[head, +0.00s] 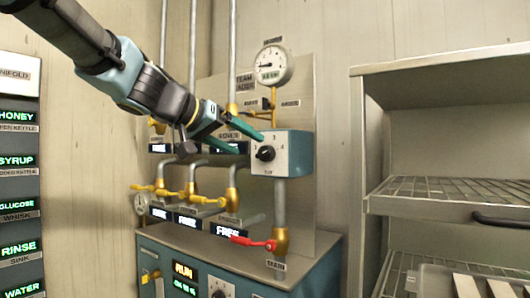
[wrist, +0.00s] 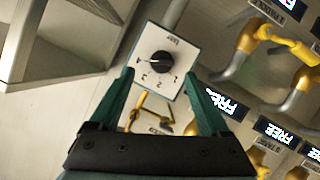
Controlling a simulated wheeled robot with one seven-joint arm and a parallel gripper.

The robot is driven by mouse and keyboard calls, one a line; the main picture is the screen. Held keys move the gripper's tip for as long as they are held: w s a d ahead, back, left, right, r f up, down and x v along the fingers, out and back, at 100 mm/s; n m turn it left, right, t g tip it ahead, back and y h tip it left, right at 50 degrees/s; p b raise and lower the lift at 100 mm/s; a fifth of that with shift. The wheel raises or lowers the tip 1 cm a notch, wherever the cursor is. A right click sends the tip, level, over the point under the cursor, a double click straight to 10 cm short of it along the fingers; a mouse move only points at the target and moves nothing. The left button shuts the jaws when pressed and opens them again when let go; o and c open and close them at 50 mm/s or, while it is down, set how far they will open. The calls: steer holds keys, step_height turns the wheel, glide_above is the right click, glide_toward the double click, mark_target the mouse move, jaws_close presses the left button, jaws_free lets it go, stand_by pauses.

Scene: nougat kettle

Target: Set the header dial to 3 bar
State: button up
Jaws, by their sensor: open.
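The header dial is a black knob (head: 265,154) on a white numbered plate, on the front of a blue box (head: 294,152) on the panel. In the wrist view the knob (wrist: 161,62) shows upside down, beyond and between my fingertips. A pale mark shows on its left side there; I cannot tell for sure which number it points at. My gripper (head: 252,144) is open, with green fingers on either side of the space before the dial. In the wrist view my gripper (wrist: 157,74) holds nothing, and I see no clear contact with the knob.
A round gauge (head: 269,65) stands above the dial; its reading is too small. A red-handled valve (head: 254,242) sits below, yellow-handled valves (head: 207,200) to the left. A metal rack (head: 440,205) stands right. A label board (head: 18,180) is far left.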

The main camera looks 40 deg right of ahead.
mark_target(261, 154)
steer(key=p+x, duration=0.1)
steer(key=x, duration=0.6)
steer(key=shift+w, duration=0.1)
steer(key=shift+c, duration=0.3)
jaws_close()
